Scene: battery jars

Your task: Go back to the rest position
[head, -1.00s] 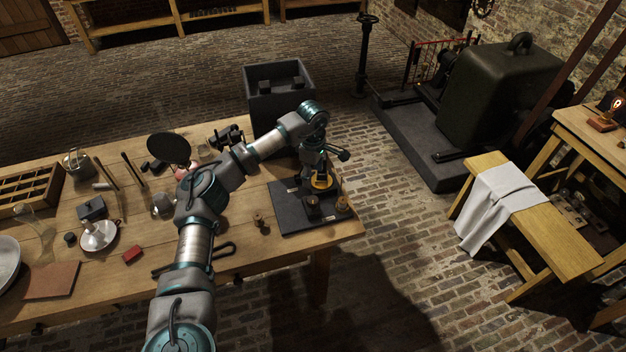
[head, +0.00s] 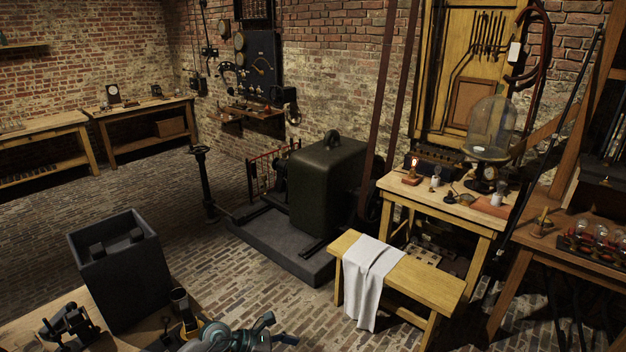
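My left gripper (head: 266,330) shows low in the head view, left of the middle, over the right end of the wooden table (head: 75,304). Only its teal and grey upper parts show, with the rest cut off by the bottom edge. I cannot tell whether its fingers are open or shut, or whether it holds anything. My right gripper is out of view. A dark open jar (head: 128,282) stands at the table's far edge, left of the gripper. A small dark cup (head: 180,299) and a yellow part (head: 190,328) are just left of my arm.
A wooden bench (head: 420,284) with a white cloth (head: 369,280) stands right of the gripper. Behind it are a dark green machine (head: 328,190) on a grey plinth and a table with a glass dome (head: 491,125). Brick floor lies clear between table and plinth.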

